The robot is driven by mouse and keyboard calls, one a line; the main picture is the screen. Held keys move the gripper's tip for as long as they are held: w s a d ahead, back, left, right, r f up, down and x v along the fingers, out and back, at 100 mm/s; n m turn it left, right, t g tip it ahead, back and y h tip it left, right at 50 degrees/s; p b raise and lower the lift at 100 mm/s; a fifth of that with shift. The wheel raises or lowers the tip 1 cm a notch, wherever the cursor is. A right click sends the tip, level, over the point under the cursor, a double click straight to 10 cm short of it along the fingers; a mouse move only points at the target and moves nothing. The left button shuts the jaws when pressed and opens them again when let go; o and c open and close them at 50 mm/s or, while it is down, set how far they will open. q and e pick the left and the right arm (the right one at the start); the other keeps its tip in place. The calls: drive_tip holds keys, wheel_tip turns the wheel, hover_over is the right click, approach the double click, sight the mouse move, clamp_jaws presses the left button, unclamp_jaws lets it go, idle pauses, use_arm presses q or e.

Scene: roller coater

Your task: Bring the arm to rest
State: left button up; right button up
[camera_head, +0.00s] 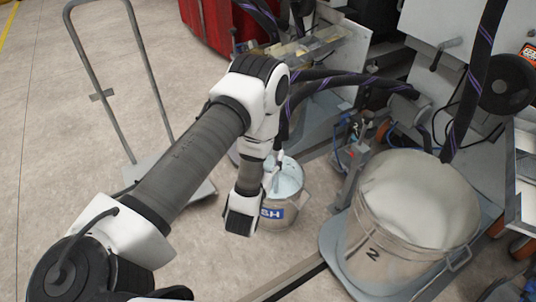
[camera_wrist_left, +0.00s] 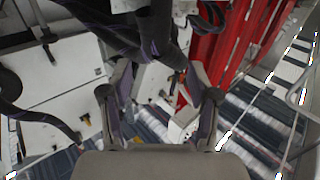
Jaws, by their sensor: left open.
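My left arm (camera_head: 190,160) comes in from the lower left of the head view, rises to a bent joint near the middle and drops down to a wrist link (camera_head: 242,212) in front of a bucket. My left gripper (camera_wrist_left: 160,98) shows in the wrist view with its two fingers spread apart and nothing between them. In the head view its fingers cannot be made out clearly. My right arm and gripper are not in view.
A bucket with pale liquid (camera_head: 285,180) stands right behind the wrist. A trolley (camera_head: 165,175) stands at left. A red container (camera_head: 215,30) is at the back. Floor at far left is clear.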

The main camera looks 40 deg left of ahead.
use_arm(q)
drive_tip(key=s+d+f+m+g+h, duration=0.1)
drive_tip(key=s+d+f+g+h, duration=0.15)
drive_tip(key=s+f+g, duration=0.2)
drive_tip(key=s+d+f+m+g+h, duration=0.1)
drive_tip(key=s+d+f+g+h, duration=0.1)
drive_tip(key=s+d+f+g, duration=0.3)
drive_tip(key=s+d+f+m+g+h, duration=0.1)
drive_tip(key=s+f+g, duration=0.25)
drive_tip(key=s, duration=0.45)
drive_tip(key=s+d+f+g+h, duration=0.1)
drive_tip(key=s+f+g, duration=0.25)
drive_tip(key=s, duration=0.35)
wheel_tip(320, 180, up, 34)
drive_tip(key=s+p, duration=0.1)
drive_tip(key=p, duration=3.3)
drive_tip(key=shift+s+d+f+m, duration=0.15)
drive_tip(key=shift+s+d+m, duration=0.05)
drive_tip(key=shift+s+m, duration=0.1)
